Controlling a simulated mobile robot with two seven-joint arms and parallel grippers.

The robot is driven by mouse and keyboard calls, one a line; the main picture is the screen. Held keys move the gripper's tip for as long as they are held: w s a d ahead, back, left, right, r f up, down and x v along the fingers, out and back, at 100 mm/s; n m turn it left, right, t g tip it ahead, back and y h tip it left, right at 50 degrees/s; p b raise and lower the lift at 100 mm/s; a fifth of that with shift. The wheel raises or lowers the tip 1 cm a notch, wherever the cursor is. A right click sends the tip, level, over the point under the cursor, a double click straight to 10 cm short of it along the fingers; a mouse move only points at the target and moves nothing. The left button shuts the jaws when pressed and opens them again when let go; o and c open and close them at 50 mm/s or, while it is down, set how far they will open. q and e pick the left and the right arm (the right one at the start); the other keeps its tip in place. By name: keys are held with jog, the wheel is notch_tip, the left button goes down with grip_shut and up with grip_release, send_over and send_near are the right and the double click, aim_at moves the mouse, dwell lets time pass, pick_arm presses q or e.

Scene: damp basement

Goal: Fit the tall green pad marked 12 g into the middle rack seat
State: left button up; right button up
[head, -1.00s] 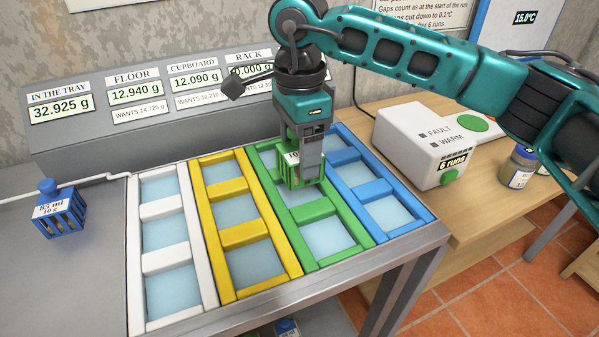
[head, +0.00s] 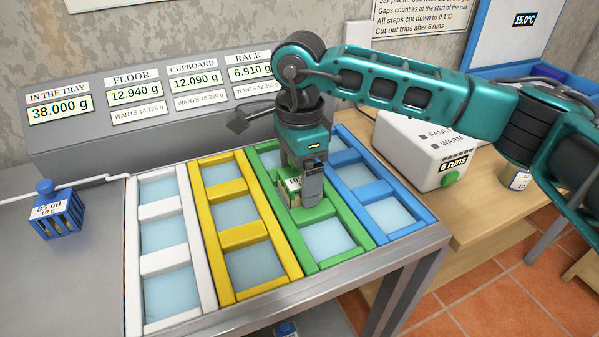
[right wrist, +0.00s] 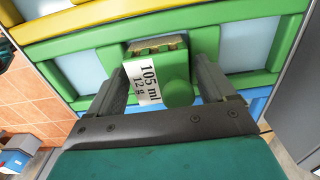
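The green pad (head: 289,191), labelled 105 ml and 12 g in the right wrist view (right wrist: 175,72), sits low in the middle seat of the green rack column (head: 341,257). Its lower part is hidden, so I cannot tell whether it is fully down. My right gripper (head: 303,197) is above it with the fingers on either side. In the right wrist view its fingers (right wrist: 165,80) are spread, with a visible gap between the pad and the right-hand finger. My left gripper is not in view.
White (head: 166,262), yellow (head: 243,237) and blue (head: 364,193) columns flank the green one. A blue 85 ml, 10 g pad (head: 58,212) stands on the left. The display panel (head: 140,125) reads rack 6.910 g. A white box (head: 418,150) stands on the wooden table.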

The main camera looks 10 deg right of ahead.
aim_at(299, 176)
jog(key=shift+o, duration=0.7)
jog(key=shift+r, duration=0.25)
notch_tip(299, 176, up, 12)
jog(key=p, duration=0.1)
jog(key=shift+f, duration=0.15)
